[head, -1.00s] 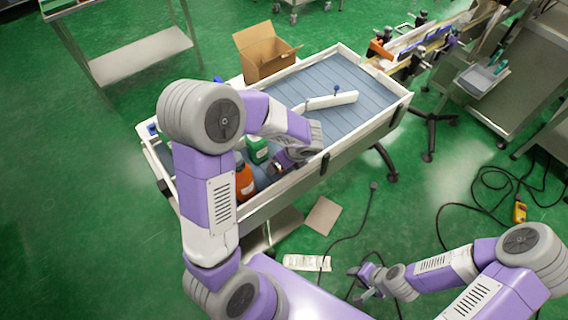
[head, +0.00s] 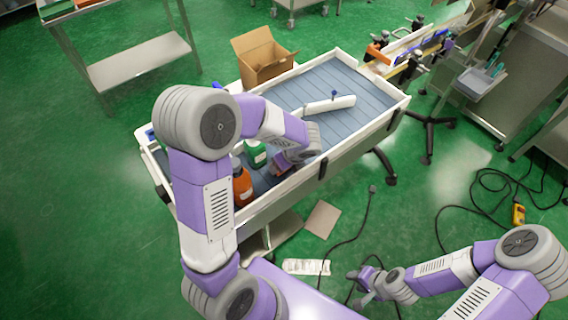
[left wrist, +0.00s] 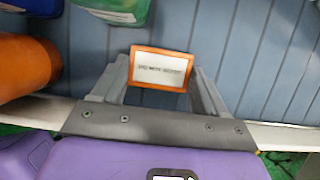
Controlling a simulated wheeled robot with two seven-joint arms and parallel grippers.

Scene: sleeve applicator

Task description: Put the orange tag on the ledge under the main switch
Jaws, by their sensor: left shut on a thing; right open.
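The orange tag (left wrist: 160,68) is a small flat rectangle with an orange frame and a white printed label. In the left wrist view it sits between the fingertips of my left gripper (left wrist: 158,75), which is shut on it. In the head view my left gripper (head: 285,163) is low over the near side of the blue slatted conveyor, beside the bottles; the tag is hidden there. My right gripper (head: 365,283) is open and empty over the floor at the lower middle. I cannot make out the main switch or its ledge.
The conveyor has white side rails (head: 345,142). An orange bottle (head: 242,186) and a green bottle (head: 255,154) stand left of my left gripper. An open cardboard box (head: 264,62) is at the far rail. A white guide bar (head: 330,105) crosses the belt. Cables lie on the floor.

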